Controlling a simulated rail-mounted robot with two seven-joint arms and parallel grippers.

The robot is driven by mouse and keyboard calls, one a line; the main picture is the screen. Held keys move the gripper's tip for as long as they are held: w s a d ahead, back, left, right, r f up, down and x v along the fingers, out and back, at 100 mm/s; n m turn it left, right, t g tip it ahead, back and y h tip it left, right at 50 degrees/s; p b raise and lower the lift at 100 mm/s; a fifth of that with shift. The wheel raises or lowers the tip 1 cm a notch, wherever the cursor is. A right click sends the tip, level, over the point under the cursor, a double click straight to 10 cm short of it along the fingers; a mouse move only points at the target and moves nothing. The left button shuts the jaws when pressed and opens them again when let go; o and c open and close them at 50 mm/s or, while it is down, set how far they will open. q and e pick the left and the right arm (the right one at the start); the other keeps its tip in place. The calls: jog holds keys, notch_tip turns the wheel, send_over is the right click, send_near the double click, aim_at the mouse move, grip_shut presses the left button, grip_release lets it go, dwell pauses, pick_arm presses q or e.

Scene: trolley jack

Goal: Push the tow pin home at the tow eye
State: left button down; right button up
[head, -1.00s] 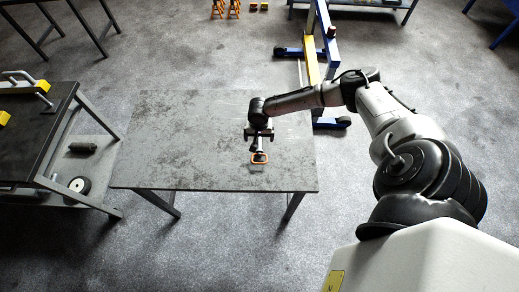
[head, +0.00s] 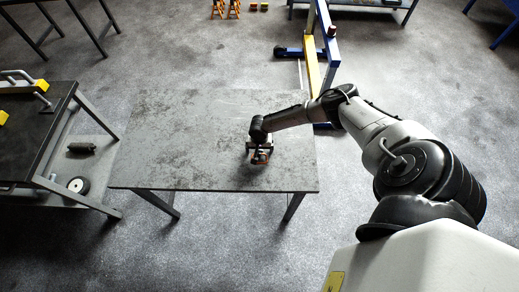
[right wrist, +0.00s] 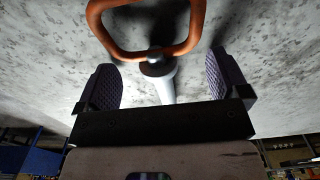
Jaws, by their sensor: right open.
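The tow pin (right wrist: 166,86) shows in the right wrist view as a short grey shaft with a dark collar. An orange loop (right wrist: 198,22) sits at its end, over the grey tabletop; its upper part runs out of the picture. My right gripper (right wrist: 161,66) is open, with one dark ribbed finger on each side of the shaft and a gap at both. In the head view my right gripper (head: 260,156) is low over the table's right part and hides most of the loop. I cannot make out a separate tow eye. My left gripper is out of view.
The grey table (head: 180,140) is otherwise bare. A dark workbench (head: 40,130) with yellow-ended metal parts stands at left, with a wheel (head: 79,185) on its lower shelf. A blue and yellow stand (head: 310,45) rises behind the table.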

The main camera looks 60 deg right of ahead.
jog(key=c, duration=1.2)
